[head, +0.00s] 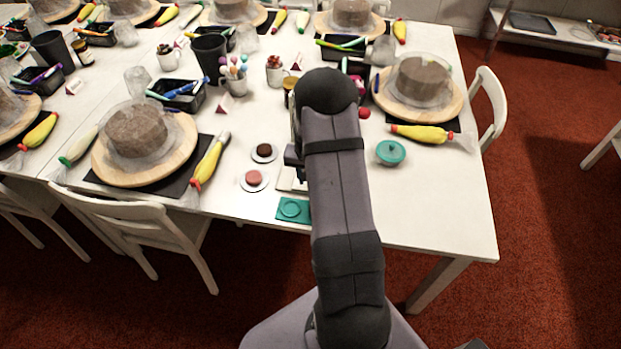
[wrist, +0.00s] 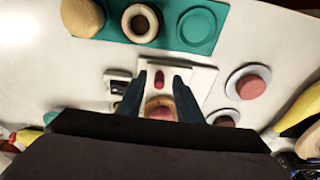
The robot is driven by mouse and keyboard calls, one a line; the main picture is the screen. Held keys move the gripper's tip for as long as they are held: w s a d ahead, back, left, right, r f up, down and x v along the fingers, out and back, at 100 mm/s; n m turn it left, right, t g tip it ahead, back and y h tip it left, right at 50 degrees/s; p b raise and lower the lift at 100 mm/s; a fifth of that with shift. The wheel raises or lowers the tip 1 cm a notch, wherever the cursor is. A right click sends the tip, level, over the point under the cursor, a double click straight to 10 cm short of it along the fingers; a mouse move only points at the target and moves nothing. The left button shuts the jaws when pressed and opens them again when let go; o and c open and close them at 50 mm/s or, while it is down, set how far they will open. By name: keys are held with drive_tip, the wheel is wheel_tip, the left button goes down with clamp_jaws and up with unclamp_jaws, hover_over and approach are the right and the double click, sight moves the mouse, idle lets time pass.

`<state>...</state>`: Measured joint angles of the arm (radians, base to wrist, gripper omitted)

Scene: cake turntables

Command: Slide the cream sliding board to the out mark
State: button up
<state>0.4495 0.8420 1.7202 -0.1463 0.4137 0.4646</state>
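The cream sliding board (wrist: 203,78) lies on the white table in the wrist view, with a small red oval piece (wrist: 159,80) on a raised cream part. In the head view only a strip of it (head: 287,183) shows left of my arm. My gripper (wrist: 159,77) is over the board, its two dark fingers apart, one each side of the red piece, with cream surface visible between. A round wooden piece with a pinkish top (wrist: 160,107) shows between the fingers further back. I cannot tell whether the fingers touch anything. I cannot make out the out mark.
A teal mat (head: 283,215) is at the table's near edge; it holds a wooden disc (wrist: 82,17) and a ring (wrist: 140,22). Saucers with a pink piece (head: 253,177) and a dark piece (head: 264,150) stand left. A teal lidded pot (head: 390,152) stands right, with bare table around it.

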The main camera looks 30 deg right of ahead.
wheel_tip(320, 180, up, 7)
drive_tip(key=p, duration=0.4)
drive_tip(key=shift+p, duration=0.35)
idle(0.3)
drive_tip(key=s+a+f+n+g+y, duration=0.1)
drive_tip(key=s+a+n+g, duration=0.1)
drive_tip(key=s+a, duration=0.5)
drive_tip(key=s+a+n+g+y, duration=0.1)
drive_tip(key=s+a+n+g, duration=0.15)
drive_tip(key=s, duration=0.75)
drive_tip(key=s+a+r+n, duration=0.2)
drive_tip(key=s+a+r, duration=0.6)
drive_tip(key=a+r, duration=0.1)
drive_tip(key=w+a+r+n+t, duration=0.2)
drive_tip(key=w+a+r+t, duration=0.1)
drive_tip(key=w+r, duration=0.1)
drive_tip(key=shift+a+r+h, duration=0.3)
drive_tip(key=shift+a+r, duration=0.1)
drive_tip(key=shift+r, duration=0.15)
